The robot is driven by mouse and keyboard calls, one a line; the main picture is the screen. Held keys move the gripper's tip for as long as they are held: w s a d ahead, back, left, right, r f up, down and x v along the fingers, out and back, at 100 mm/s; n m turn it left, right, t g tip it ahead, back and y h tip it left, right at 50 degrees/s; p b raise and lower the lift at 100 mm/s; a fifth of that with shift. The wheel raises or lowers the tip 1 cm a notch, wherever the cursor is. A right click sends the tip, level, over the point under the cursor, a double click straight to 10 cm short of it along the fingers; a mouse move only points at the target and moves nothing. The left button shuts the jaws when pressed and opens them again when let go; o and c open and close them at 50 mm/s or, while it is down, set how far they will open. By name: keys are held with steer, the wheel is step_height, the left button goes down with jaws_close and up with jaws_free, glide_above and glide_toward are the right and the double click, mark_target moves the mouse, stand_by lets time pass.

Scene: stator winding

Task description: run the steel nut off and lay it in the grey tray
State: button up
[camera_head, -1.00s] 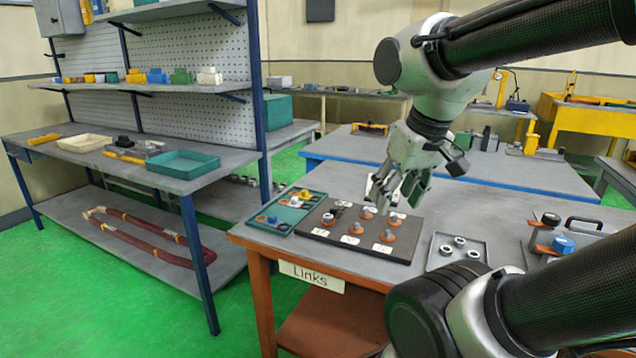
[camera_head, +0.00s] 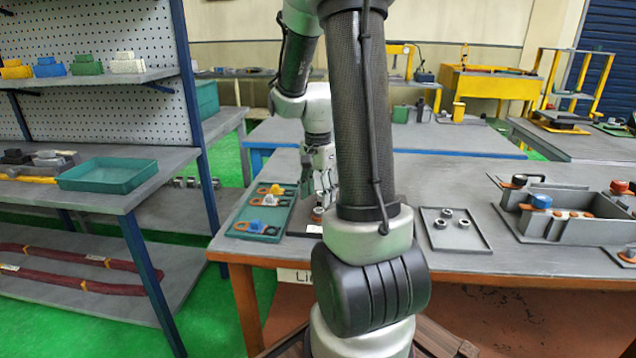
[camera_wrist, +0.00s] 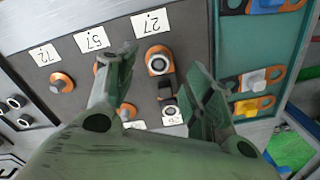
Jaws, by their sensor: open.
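In the wrist view a steel nut (camera_wrist: 158,64) sits on an orange lug by the label 27 on the dark board (camera_wrist: 185,45). My gripper (camera_wrist: 163,60) is open, with one finger to each side of that nut and nothing held. Whether the fingers are level with the nut is unclear.
A teal tray (camera_head: 247,227) with blue and yellow parts lies left of the board. Other orange lugs (camera_wrist: 62,82) stand on the board close to my fingers. A grey fixture (camera_head: 560,225) stands on the right of the table. Free table lies between it and the grey tray.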

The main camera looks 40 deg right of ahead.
mark_target(318, 211)
steer(key=shift+f, duration=2.25)
steer(key=c, duration=1.1)
steer(key=o, duration=1.1)
steer(key=c, duration=0.4)
